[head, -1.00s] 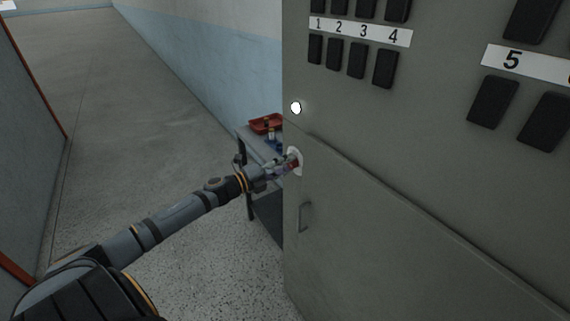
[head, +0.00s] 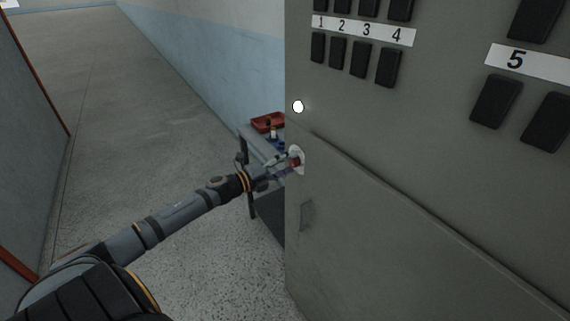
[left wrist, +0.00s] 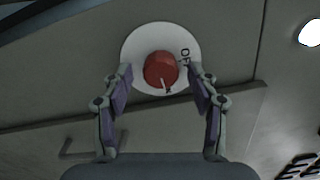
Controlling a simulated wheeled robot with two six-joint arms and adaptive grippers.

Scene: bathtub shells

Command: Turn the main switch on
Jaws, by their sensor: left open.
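The main switch is a red rotary knob (left wrist: 161,69) on a round white plate (left wrist: 190,42) on the grey cabinet front. In the left wrist view the knob has a pale pointer mark low on its face, and part of a label, looking like "OFF", shows at the plate's right. In the head view the red knob (head: 295,162) sits at the cabinet's left edge. My left gripper (left wrist: 160,84) is open, with its fingers on either side of the knob's lower part. I cannot tell whether they touch it. My right gripper is not in view.
A lit white lamp (head: 298,107) is above the switch. The grey cabinet (head: 400,190) carries black breaker switches (head: 361,59) with number labels and a door handle (head: 307,215). A small table with a red tray (head: 268,122) stands behind. Open floor (head: 150,120) lies left.

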